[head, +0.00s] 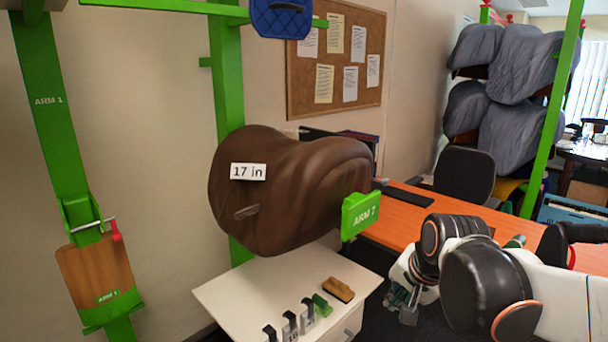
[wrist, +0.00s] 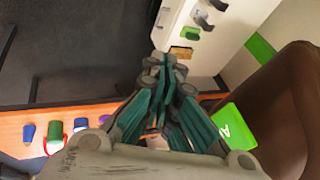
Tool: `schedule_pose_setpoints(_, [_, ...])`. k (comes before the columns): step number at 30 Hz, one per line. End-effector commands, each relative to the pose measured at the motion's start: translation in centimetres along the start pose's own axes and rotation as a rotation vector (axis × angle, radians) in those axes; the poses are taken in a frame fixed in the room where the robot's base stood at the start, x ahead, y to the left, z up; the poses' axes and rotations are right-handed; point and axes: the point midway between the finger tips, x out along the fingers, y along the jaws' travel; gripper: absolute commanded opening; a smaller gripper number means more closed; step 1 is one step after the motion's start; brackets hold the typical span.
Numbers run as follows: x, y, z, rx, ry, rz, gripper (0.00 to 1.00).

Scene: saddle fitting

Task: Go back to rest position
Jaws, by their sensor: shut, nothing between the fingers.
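My gripper (head: 402,300) is at the lower right of the head view, to the right of the white cabinet and below the orange desk's near edge. In the wrist view its green-sided fingers (wrist: 165,70) come together at the tips, shut and empty. A brown saddle (head: 290,185) with a "17 in" label sits on the arm marked ARM 7 (head: 361,212), left of my gripper and apart from it. The saddle also shows at the right edge of the wrist view (wrist: 290,110).
The white cabinet (head: 235,285) holds a brush (head: 338,289), a green block and several dark clip-like pieces. The orange desk (head: 405,215) lies behind my arm. A green post (head: 60,130) carries ARM 1 at left. A rack with grey covered saddles (head: 515,65) stands at back right.

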Motion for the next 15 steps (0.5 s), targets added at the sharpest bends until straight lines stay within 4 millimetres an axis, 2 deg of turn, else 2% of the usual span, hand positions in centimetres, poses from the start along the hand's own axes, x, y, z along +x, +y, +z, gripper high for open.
schedule_pose_setpoints(1, [-1.1,0.8,0.9,-0.053,0.009,-0.002,0.0])
schedule_pose_setpoints(6, [-3.9,3.3,3.4,-0.26,0.046,-0.001,0.0])
schedule_pose_setpoints(15, [-6.8,7.7,7.7,-0.604,0.106,0.012,0.0])
